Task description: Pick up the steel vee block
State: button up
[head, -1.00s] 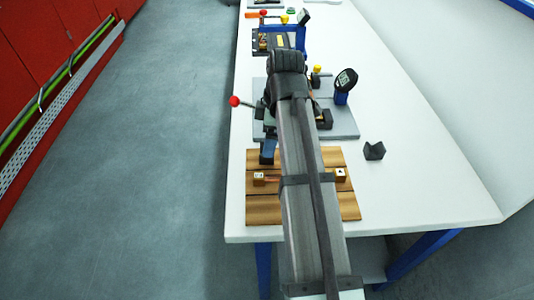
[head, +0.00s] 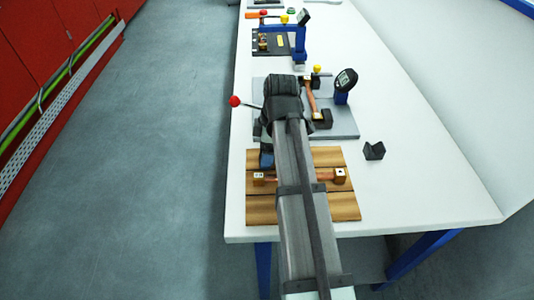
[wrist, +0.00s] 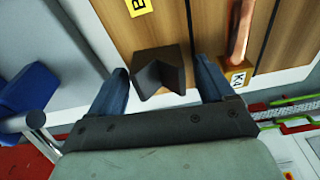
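A dark grey vee block (wrist: 160,72) with a V notch shows in the wrist view, at the edge of a wooden board. My gripper (wrist: 163,86) is open, with one blue finger on each side of the block. A small gap shows at each finger; I cannot tell how deep the tips reach. In the head view my gripper (head: 267,156) is at the board's far left corner, and my arm hides the block there. A second dark notched block (head: 374,150) lies on the white table to the right of the board.
The wooden board (head: 330,207) carries a copper bar (head: 325,176) with square ends, one labelled K in the wrist view. Behind it a grey plate (head: 342,124) holds a blue gauge (head: 344,84) and a red-knobbed lever (head: 235,101). The table's right side (head: 430,180) is clear.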

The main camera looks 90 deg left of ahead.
jog(key=c, duration=1.3)
jog(key=shift+r, duration=0.1)
notch_tip(320, 180, up, 8)
jog(key=shift+r, duration=0.25)
jog(key=shift+w+r, duration=0.1)
jog(key=shift+r, duration=0.6)
